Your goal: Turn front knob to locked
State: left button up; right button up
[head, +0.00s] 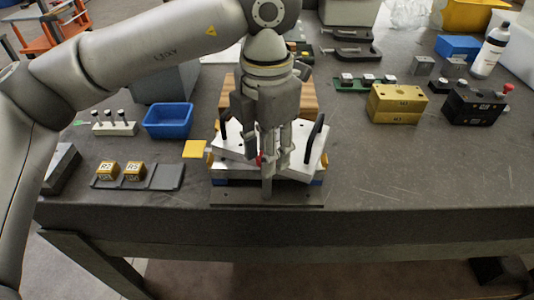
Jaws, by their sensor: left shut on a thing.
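My left gripper (269,165) points straight down over the front middle of a mould base (228,170). The mould base has light metal plates, dark upright handles (315,138) and a dark base plate (310,197) near the table's front edge. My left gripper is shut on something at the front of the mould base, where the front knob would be. The fingers hide the knob, so its angle and any locked mark cannot be seen. A small red spot (259,159) shows beside the fingers. My right gripper is out of view.
A blue bin (168,120) and a dark tray with yellow blocks (134,171) stand to the left. A yellow block (397,103), a black block (476,107) and a white bottle (490,50) stand at the right. The table's front right is clear.

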pick_arm(q)
jog(key=shift+m, duration=0.3)
jog(key=o, duration=1.1)
jog(key=shift+c, duration=0.2)
jog(key=shift+r, duration=0.1)
notch_tip(320, 180, up, 12)
